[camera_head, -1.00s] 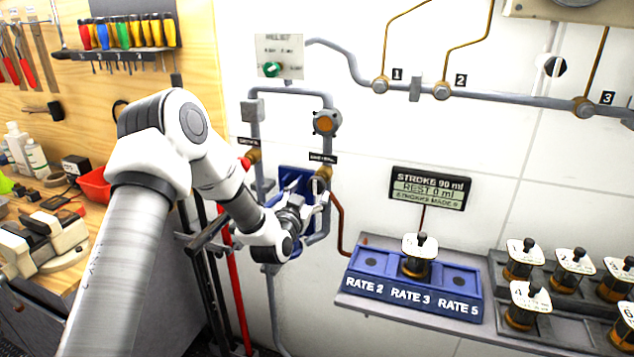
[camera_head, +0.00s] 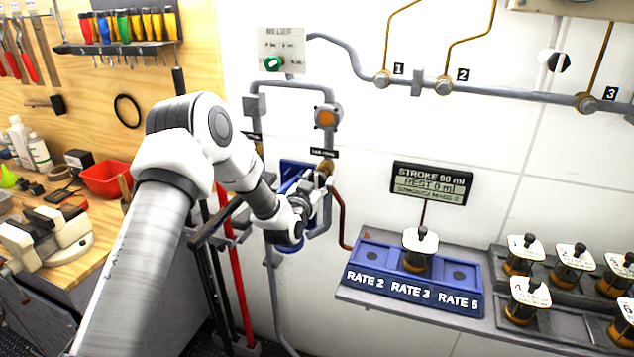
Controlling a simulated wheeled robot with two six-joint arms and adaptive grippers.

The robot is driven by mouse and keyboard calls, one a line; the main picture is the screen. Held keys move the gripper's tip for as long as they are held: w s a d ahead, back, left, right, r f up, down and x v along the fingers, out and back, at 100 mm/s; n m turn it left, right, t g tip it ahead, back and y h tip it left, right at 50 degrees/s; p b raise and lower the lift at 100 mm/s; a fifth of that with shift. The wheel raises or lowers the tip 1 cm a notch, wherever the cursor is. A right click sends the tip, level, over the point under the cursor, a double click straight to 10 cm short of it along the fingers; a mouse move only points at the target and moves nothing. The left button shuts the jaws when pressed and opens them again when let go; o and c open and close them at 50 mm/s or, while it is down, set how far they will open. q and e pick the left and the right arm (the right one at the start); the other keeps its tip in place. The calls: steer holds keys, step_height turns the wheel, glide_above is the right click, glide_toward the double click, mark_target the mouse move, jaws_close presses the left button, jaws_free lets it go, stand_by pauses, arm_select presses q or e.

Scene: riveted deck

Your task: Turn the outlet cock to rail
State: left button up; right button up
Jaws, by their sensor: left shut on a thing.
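The outlet cock appears to be the brass fitting (camera_head: 326,166) on the right-hand pipe, just below a small black label (camera_head: 324,153) too blurred to read. My left gripper (camera_head: 319,180) is at this cock, its fingers shut on what seems to be the handle. The fingers and wrist hide most of the handle, so its pointing direction cannot be told. A blue pump part (camera_head: 298,172) shows behind my gripper. My right gripper is not in view.
A blue rate rack (camera_head: 465,276) holding one weight and a stroke display (camera_head: 431,184) are to the right. A workbench with a red bin (camera_head: 105,178) is at left. Several weights stand at lower right.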

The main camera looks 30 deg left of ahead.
arm_select(q)
steer(key=shift+f+n+b, duration=0.25)
steer(key=shift+n+b, duration=0.95)
steer(key=shift+b, duration=0.2)
steer(key=n+b, duration=1.1)
steer(key=shift+d+n, duration=0.1)
steer(key=shift+n, duration=0.3)
steer(key=shift+r+n+b, duration=0.15)
steer(key=shift+n+b, duration=1.5)
steer(key=shift+n, duration=0.15)
steer(key=o, duration=1.2)
steer(key=shift+r, duration=0.1)
steer(key=shift+c, duration=0.2)
steer(key=shift+s, duration=0.1)
steer(key=v, duration=1.1)
steer(key=shift+s+d, duration=0.2)
steer(key=shift+s, duration=0.2)
